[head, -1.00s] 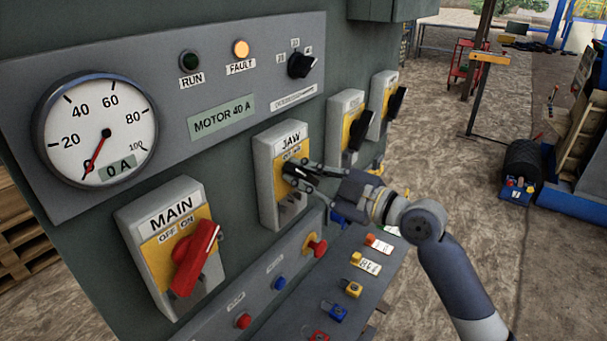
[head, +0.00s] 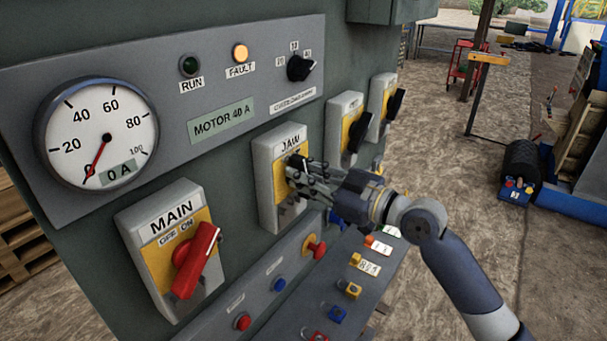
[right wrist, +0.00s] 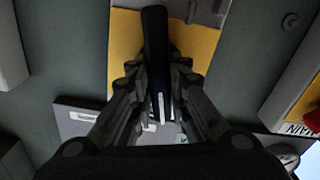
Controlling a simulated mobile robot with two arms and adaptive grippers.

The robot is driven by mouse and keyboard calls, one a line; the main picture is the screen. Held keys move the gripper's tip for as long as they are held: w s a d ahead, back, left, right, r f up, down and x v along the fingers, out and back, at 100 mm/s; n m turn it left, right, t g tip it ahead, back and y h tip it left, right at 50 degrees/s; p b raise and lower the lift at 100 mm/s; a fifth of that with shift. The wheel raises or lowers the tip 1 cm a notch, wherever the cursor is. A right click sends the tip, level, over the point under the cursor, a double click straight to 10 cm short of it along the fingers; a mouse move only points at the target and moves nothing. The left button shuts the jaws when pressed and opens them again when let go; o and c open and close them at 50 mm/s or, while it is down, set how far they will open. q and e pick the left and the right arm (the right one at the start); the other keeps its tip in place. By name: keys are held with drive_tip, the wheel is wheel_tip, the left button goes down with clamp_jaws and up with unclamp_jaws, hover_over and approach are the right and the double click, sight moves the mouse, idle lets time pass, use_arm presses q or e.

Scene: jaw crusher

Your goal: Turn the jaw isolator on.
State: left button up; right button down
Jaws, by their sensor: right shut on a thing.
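The jaw isolator (head: 265,184) is a light grey box with a yellow plate, labelled JAW, in the middle of the head view. Its black handle (right wrist: 155,50) shows in the right wrist view, running between the fingers in front of the yellow plate. My right gripper (head: 300,172) is at the isolator's face and shut on the handle, with a finger on each side of it. In the head view the gripper hides most of the handle and the OFF/ON marks. My left gripper is not in view.
The MAIN isolator (head: 165,247) with a red handle is at the left. Two more isolators with black handles (head: 358,132) are to the right. Below are an emergency stop (head: 316,247), push buttons and a ledge with padlocks and tags. The amber FAULT lamp (head: 240,53) is lit; the gauge (head: 97,135) reads near 0.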

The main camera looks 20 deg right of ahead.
drive_tip(key=m, duration=0.2)
drive_tip(key=m+p, duration=0.1)
drive_tip(key=m, duration=0.1)
drive_tip(key=m+p, duration=0.1)
drive_tip(key=m, duration=0.1)
drive_tip(key=shift+w+d+m, duration=0.2)
drive_tip(key=shift+d+m, duration=0.1)
drive_tip(key=m+p, duration=0.1)
drive_tip(key=m, duration=0.4)
drive_tip(key=shift+w+d+f+p, duration=0.1)
drive_tip(key=shift+w+d+p, duration=0.05)
drive_tip(key=shift+p, duration=0.25)
drive_tip(key=shift+m, duration=0.3)
drive_tip(key=c, duration=1.5)
unclamp_jaws()
drive_tip(key=shift+d+f, duration=0.1)
drive_tip(key=shift+d, duration=0.05)
drive_tip(key=v, duration=1.2)
